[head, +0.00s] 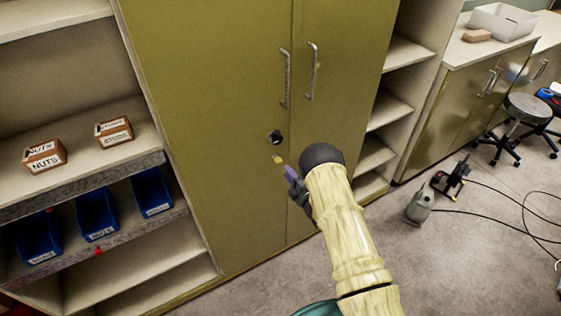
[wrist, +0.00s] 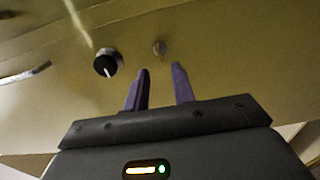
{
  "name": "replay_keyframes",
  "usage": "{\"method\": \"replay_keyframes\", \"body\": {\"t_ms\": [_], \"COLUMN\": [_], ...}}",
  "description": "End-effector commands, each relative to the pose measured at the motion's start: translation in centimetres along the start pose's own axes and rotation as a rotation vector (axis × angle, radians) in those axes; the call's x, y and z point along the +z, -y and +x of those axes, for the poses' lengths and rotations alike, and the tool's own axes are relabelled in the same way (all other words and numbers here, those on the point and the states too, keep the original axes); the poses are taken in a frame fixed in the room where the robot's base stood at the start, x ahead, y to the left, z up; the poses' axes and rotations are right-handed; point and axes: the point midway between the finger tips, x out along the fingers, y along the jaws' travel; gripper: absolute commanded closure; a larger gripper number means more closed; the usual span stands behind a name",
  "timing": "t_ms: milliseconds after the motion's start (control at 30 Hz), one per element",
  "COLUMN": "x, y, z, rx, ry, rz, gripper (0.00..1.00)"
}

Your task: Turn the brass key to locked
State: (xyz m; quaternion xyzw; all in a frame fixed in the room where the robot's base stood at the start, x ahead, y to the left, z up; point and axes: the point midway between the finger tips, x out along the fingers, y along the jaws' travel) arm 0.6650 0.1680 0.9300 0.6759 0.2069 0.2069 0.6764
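A small brass-coloured piece, which looks like the brass key (head: 278,159), is on the olive cabinet door (head: 215,100), below a round black dial (head: 275,137). In the wrist view the key (wrist: 159,47) shows as a small, dull, roundish shape on the door, its turn angle unclear. The dial (wrist: 108,63), with a white mark, is to its left. My gripper (head: 290,172) is close to the door. In the wrist view the purple fingers of my gripper (wrist: 160,70) are apart, with nothing between them, pointing at the key. A gap seems to separate them from it.
Two upright metal handles (head: 286,78) (head: 312,72) are above the dial. Shelves with NUTS boxes (head: 45,155) and blue bins (head: 97,214) are at left. A stool (head: 525,108) and a grey device with cables (head: 420,205) are on the floor at right.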

Motion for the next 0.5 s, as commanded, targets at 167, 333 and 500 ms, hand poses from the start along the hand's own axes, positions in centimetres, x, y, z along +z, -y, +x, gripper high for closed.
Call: {"method": "replay_keyframes", "body": {"t_ms": [167, 333, 500], "x": [0.0, 0.0, 0.0], "y": [-0.2, -0.1, -0.1], "z": [2.5, 4.7, 6.2], "rx": [0.003, 0.002, 0.001], "ry": [0.0, 0.0, 0.0], "rz": [0.001, 0.001, 0.0], "gripper": [0.75, 0.75, 0.75]}}
